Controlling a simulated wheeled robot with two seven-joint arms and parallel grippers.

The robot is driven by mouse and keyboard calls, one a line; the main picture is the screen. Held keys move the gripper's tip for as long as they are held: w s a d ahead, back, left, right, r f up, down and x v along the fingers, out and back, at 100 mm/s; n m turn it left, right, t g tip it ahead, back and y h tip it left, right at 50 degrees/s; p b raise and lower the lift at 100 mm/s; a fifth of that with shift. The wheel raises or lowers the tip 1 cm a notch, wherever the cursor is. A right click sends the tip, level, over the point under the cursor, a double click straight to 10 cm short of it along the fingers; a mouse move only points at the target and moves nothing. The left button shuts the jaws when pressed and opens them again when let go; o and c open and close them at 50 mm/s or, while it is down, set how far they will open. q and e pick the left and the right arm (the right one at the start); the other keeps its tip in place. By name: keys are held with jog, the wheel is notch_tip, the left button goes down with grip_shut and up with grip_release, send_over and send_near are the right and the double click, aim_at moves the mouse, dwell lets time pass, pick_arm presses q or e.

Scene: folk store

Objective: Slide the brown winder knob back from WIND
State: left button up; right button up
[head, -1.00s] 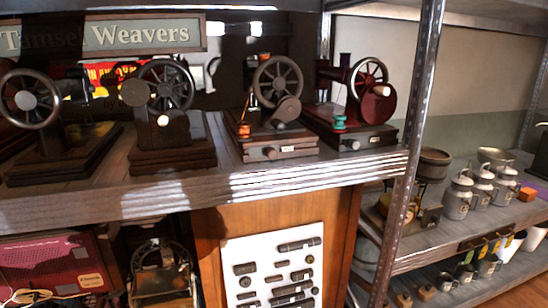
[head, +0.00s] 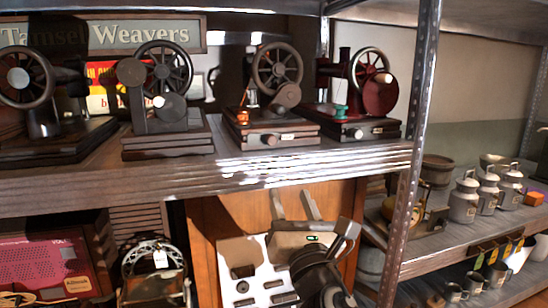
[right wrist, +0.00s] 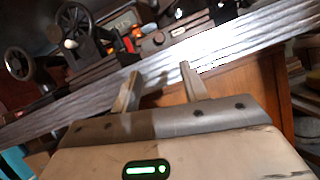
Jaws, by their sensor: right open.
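The brown winder knob (head: 269,140) is a small round knob on the front of the brown sewing machine's base (head: 247,143), third from left on the upper shelf. A pale label (head: 287,136) sits just right of the knob; its lettering is too small to read. In the right wrist view the knob (right wrist: 158,39) shows beyond the shelf edge. My right gripper (head: 291,197) is open and empty, fingers pointing up, below the shelf edge and apart from the knob. It also shows in the right wrist view (right wrist: 159,71). My left gripper is not in view.
The shelf's front edge (head: 200,178) lies between gripper and knob. A metal post (head: 411,160) rises at right.

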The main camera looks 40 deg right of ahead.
aim_at(272, 143)
jog(key=p+x, duration=0.3)
jog(key=x, duration=1.2)
jog(key=shift+w+d, duration=0.15)
jog(key=shift+w, duration=0.15)
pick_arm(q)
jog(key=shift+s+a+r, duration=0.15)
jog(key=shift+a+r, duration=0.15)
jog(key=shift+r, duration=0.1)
